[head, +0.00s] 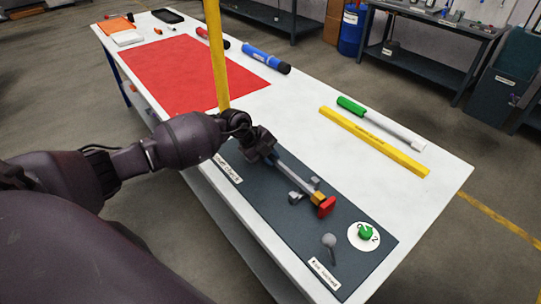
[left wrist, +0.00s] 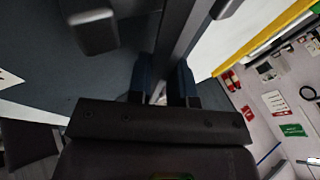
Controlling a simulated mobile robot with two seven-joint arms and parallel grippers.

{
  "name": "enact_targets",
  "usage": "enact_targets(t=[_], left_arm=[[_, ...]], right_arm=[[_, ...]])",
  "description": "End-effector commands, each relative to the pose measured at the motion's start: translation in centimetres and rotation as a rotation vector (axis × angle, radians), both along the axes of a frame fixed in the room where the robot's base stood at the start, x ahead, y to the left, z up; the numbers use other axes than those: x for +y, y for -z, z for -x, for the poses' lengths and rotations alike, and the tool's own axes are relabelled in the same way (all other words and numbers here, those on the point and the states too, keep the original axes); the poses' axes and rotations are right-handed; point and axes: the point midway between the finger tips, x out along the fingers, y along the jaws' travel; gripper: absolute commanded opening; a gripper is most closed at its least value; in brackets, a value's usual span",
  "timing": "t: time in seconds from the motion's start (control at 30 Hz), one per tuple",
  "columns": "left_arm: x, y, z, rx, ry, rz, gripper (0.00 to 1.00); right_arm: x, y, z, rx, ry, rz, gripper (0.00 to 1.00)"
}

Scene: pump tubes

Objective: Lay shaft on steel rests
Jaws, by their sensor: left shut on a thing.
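The shaft (head: 292,172) is a grey bar with a yellow-orange collar (head: 318,197) and a red end (head: 327,207). My left gripper (head: 268,156) is shut on it near its far-left end, above the dark mat. The shaft also shows between the fingers in the left wrist view (left wrist: 187,35). Small grey steel rests (head: 295,197) stand on the mat beside the shaft, and one grey block (head: 315,183) shows on its other side. I cannot tell whether the shaft touches them. The gripper hides the shaft's held end. My right gripper is not in view.
The dark mat (head: 350,272) holds a grey ball-topped lever (head: 329,242) and a green knob (head: 365,233) on a white dial. A yellow bar (head: 375,142), green-ended tube (head: 380,122), blue tube (head: 266,60) and red sheet (head: 165,75) lie beyond. A yellow post (head: 216,55) rises behind my arm.

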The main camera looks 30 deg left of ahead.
Motion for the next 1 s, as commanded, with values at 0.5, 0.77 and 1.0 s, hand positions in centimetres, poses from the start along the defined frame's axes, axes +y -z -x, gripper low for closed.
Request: enact_targets(t=[0.5, 0.77, 1.0], left_arm=[[0.0, 0.4, -0.1, -0.002, -0.001, 0.001, 0.40], [0.0, 0.7, 0.1, 0.003, 0.000, -0.001, 0.50], [0.1, 1.0, 0.3, 0.009, 0.000, -0.002, 0.50]], right_arm=[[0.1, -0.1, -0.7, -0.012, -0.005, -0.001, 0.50], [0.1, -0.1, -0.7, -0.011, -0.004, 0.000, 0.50], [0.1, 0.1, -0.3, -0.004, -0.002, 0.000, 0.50]])
